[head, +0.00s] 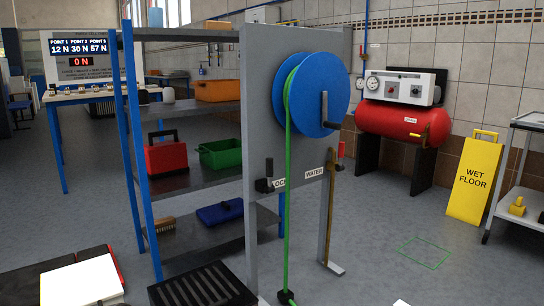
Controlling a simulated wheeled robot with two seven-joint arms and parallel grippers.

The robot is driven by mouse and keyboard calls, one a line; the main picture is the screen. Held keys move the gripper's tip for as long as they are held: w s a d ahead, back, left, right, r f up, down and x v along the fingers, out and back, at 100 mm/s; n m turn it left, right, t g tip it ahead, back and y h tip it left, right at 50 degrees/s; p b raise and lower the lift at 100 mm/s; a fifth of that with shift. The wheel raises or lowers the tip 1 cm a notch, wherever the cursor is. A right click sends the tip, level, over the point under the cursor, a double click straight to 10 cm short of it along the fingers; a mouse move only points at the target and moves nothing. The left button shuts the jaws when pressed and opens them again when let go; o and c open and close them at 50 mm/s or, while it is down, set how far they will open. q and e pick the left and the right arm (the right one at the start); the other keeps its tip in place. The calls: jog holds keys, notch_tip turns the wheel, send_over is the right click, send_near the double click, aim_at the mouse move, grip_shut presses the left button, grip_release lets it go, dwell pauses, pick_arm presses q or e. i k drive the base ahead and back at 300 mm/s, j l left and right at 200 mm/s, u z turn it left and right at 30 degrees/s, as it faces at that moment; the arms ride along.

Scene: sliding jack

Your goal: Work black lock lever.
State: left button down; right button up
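The black lock lever (268,171) is on the grey upright panel (258,110), low on its face and left of centre. It points up from a dark block, beside a white label (280,183) on which I read "OCK"; the green hose hangs close to the label's right. A red lever (341,150) stands at the panel's right edge near a "WATER" label (315,172). Neither of my grippers is in view.
A blue reel (318,90) with a crank (324,110) and green hose (288,200) is above the lever. Blue-framed shelves (190,185) stand left, a black slatted tray (205,288) in front. A yellow wet-floor sign (473,180) stands right; floor between is clear.

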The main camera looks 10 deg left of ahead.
aim_at(270, 188)
jog(key=i+j, duration=0.15)
jog(key=j, duration=0.2)
jog(key=i+j, duration=0.1)
jog(key=j, duration=0.25)
jog(key=i+j, duration=0.15)
jog(key=j, duration=0.2)
jog(key=i+j+z, duration=0.1)
jog(key=j, duration=0.2)
jog(key=i+j, duration=0.15)
jog(key=j, duration=0.2)
jog(key=z, duration=1.45)
